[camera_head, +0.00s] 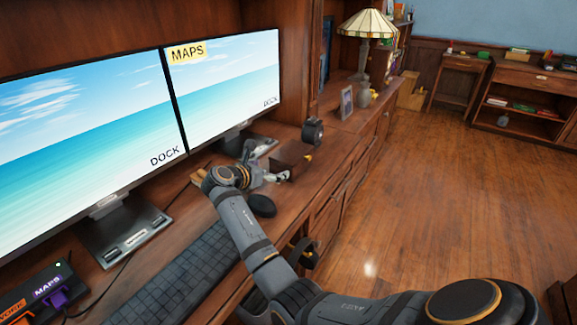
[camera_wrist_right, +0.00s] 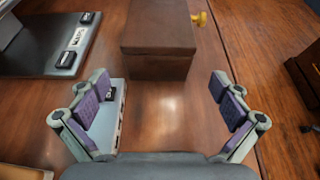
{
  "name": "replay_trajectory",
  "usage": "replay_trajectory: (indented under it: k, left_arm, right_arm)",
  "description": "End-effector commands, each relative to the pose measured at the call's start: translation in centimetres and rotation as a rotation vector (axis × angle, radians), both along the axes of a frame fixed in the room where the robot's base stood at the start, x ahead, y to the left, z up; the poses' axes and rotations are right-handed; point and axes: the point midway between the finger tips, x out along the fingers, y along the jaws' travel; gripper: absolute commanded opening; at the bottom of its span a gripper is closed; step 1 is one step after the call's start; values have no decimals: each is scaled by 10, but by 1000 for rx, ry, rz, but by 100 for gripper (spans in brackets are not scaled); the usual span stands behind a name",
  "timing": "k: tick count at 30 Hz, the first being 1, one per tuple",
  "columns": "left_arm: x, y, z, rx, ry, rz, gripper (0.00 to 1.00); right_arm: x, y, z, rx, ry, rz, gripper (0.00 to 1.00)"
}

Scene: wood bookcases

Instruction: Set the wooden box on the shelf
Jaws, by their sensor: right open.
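The wooden box (camera_head: 292,158) is a small dark brown box on the desk, just past the right monitor's stand. It also shows in the right wrist view (camera_wrist_right: 158,35), straight ahead of the fingers, with a yellow knob (camera_wrist_right: 199,19) seen beside its right edge. My right gripper (camera_head: 277,172) is open at the near side of the box. In the right wrist view the gripper (camera_wrist_right: 168,105) has bare desk between its fingers, and the box lies beyond the fingertips. Low shelves (camera_head: 520,105) stand at the far right; which shelf is meant I cannot tell. My left gripper is out of view.
Two monitors (camera_head: 225,85) stand along the left of the desk. A black mouse (camera_head: 262,205) and keyboard (camera_head: 175,280) lie near my right arm. A round black object (camera_head: 312,131), a picture frame (camera_head: 347,102) and a lamp (camera_head: 366,45) stand farther along. The wood floor (camera_head: 430,200) is open.

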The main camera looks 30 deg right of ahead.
Motion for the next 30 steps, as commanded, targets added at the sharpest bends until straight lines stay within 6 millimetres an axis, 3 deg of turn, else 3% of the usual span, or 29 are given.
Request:
replay_trajectory:
  k: [6,14,22,30]
  left_arm:
    - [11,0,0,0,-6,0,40]
    - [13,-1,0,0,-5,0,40]
    - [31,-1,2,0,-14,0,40]
    - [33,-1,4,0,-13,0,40]
  right_arm:
    - [13,-33,-15,-2,1,-1,100]
    - [18,-44,-20,1,0,0,100]
    - [34,-80,-37,0,-1,-1,100]
    - [37,-85,-39,3,-2,0,100]
